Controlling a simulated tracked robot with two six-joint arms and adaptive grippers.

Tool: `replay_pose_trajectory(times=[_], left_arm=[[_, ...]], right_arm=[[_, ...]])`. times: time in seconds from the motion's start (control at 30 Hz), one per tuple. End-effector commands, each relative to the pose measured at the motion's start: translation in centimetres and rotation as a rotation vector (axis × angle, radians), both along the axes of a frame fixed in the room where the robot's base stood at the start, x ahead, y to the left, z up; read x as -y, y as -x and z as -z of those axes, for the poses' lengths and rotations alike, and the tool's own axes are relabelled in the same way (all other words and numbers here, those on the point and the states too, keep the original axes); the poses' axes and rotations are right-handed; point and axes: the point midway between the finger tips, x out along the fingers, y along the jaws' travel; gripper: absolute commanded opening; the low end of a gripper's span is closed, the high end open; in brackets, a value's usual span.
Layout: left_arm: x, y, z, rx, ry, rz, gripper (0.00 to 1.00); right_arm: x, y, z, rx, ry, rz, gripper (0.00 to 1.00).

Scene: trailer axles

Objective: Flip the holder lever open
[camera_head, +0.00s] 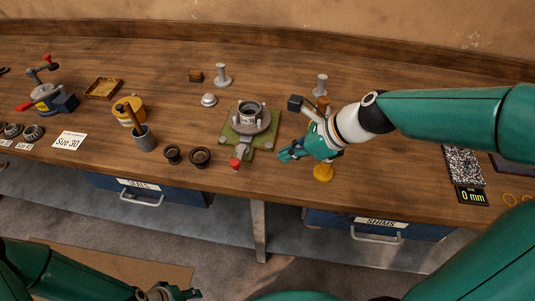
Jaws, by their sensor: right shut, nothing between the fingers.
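The holder (229,133) is a green plate on the bench with a round grey hub (250,117) upright in its middle. Its lever is a short grey arm with a red knob (235,163) at the plate's front edge, pointing toward me. My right gripper (284,156) is shut and empty, to the right of the lever and apart from it, near the plate's front right corner. My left gripper (184,294) is at the bottom edge, away from the bench and partly cut off, so its jaws are unclear.
Two dark rings (200,157) lie left of the lever. A grey cup (144,138) with a tool stands further left. A yellow disc (323,172) lies beneath my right wrist. Grey posts (222,76) stand behind the holder. A press with a red handle (25,106) is far left.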

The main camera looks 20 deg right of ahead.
Motion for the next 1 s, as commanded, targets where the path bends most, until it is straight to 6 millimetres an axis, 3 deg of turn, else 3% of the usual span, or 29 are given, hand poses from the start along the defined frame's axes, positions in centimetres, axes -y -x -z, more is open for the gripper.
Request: replay_pose_trajectory(times=[0.53, 0.73, 1.0], left_arm=[[0.0, 0.0, 2.3, 0.001, 0.0, 0.0, 0.4], [0.0, 0.0, 1.4, 0.001, 0.0, 0.0, 0.4], [0.0, 0.0, 1.3, 0.0, 0.0, 0.0, 0.4]], right_arm=[[-4.8, -4.2, 7.9, -0.004, 0.0, -0.006, 0.0], [-6.8, -6.2, 7.6, -0.001, 0.001, -0.006, 0.0], [-7.6, -6.9, 7.8, 0.0, 0.001, -0.005, 0.0]])
